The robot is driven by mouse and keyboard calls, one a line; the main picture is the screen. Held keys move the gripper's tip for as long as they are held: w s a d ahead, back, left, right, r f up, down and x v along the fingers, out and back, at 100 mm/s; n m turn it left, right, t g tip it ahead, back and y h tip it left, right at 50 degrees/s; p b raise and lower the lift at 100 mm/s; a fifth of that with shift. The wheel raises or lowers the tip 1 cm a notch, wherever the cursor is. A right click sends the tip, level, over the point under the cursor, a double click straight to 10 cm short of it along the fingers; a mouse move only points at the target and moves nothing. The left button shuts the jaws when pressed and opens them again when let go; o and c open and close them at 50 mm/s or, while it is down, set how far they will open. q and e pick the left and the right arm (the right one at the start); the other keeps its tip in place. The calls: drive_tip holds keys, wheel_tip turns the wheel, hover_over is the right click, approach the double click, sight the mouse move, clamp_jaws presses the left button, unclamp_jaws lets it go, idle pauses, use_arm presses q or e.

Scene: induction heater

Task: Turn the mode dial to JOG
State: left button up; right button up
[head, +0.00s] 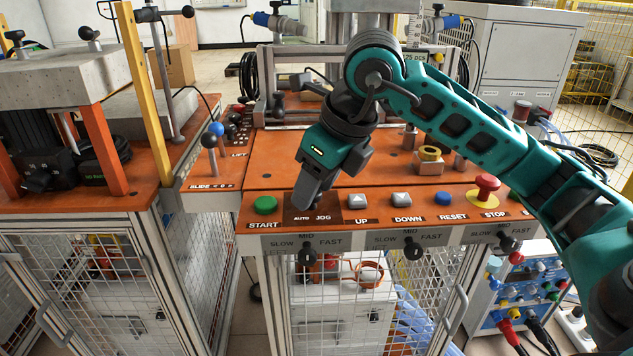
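The mode dial's dark plate (328,209) is on the orange panel, with the labels AUTO and JOG along its front edge. My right gripper (303,206) points down onto this plate, with its fingertips just behind the AUTO label. The dial itself is hidden behind the gripper fingers, so its pointing direction cannot be seen. The fingers show edge-on, so I cannot tell whether they are open or shut on the dial. My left gripper is not in view.
The green START button (265,205) is just left of the plate. Black speed knobs (307,257) sit on the front edge below.

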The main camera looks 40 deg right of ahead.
drive_tip(key=c, duration=0.8)
drive_tip(key=shift+n, duration=0.3)
drive_tip(key=shift+d+n+y, duration=0.1)
drive_tip(key=shift+n+y, duration=0.2)
drive_tip(key=shift+n, duration=0.3)
drive_tip(key=n+y, duration=0.1)
drive_tip(key=n, duration=0.1)
drive_tip(key=shift+w+d+n+g, duration=0.1)
drive_tip(key=shift+n+g, duration=0.2)
drive_tip(key=shift+g, duration=0.1)
drive_tip(key=n+g+y, duration=0.1)
drive_tip(key=n, duration=0.3)
drive_tip(key=shift+w+r, duration=0.15)
drive_tip(key=n+g+p, duration=0.1)
drive_tip(key=n, duration=0.1)
drive_tip(key=shift+d+n, duration=0.1)
drive_tip(key=shift+n, duration=0.3)
drive_tip(key=shift+w+n+g, duration=0.1)
drive_tip(key=shift+n+g, duration=0.2)
